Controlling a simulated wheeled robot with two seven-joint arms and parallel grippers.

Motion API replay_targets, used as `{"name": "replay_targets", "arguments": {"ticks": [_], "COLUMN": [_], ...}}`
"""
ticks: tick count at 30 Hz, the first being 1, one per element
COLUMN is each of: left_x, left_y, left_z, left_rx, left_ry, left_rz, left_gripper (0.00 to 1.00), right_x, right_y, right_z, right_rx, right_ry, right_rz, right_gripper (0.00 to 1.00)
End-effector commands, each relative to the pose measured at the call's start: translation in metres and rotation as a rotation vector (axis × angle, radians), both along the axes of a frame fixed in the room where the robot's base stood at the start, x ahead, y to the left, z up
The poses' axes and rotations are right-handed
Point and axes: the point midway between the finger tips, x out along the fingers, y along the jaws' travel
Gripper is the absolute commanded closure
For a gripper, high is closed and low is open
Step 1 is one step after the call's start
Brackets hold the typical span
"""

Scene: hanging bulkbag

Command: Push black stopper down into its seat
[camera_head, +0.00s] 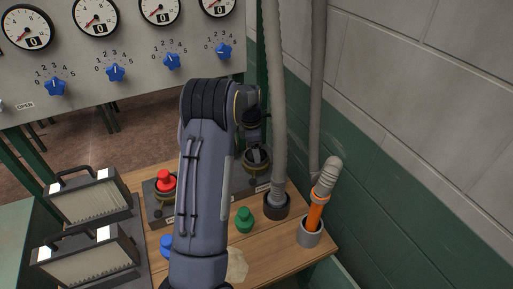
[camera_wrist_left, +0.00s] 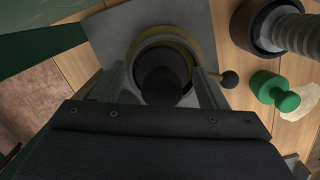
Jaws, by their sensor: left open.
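The black stopper (camera_wrist_left: 160,80) shows as a dark round knob in the left wrist view. It is inside a seat with a yellow ring (camera_wrist_left: 203,50) on a grey plate. I cannot tell how deep it is. My left gripper (camera_wrist_left: 165,88) is open over it, one finger on each side; contact is not clear. In the head view my left arm reaches over the bench, and the left gripper (camera_head: 256,150) is above the seat (camera_head: 257,172), mostly hiding the stopper. My right gripper is not in view.
A green stopper (camera_head: 244,220) stands on the wooden bench. A red stopper (camera_head: 165,180) and a blue one (camera_head: 166,244) are left of my arm. A hose (camera_head: 276,120) ends in a black ring right of the seat. An orange-banded hose (camera_head: 318,205) sits in a grey cup.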

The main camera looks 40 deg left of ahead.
Motion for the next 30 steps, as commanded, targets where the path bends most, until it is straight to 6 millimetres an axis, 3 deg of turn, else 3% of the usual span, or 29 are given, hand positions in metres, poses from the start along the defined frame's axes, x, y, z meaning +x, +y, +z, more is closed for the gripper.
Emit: {"name": "replay_targets", "arguments": {"ticks": [1,7,21,30], "left_x": [-0.008,-0.007,-0.007,-0.008], "left_y": [-0.006,-0.005,0.005,0.006], "left_z": [-0.012,-0.007,0.068,0.078], "left_rx": [-0.017,-0.016,-0.002,-0.001], "left_ry": [0.034,0.032,0.004,0.001], "left_rz": [-0.004,-0.004,0.000,0.000], "left_gripper": [0.20,0.20,0.20,0.20], "right_x": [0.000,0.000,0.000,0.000], "right_y": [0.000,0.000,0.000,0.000], "right_z": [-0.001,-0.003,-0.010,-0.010], "right_rx": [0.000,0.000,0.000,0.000], "right_ry": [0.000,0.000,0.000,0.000], "right_rz": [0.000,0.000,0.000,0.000], "right_gripper": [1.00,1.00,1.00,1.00]}}
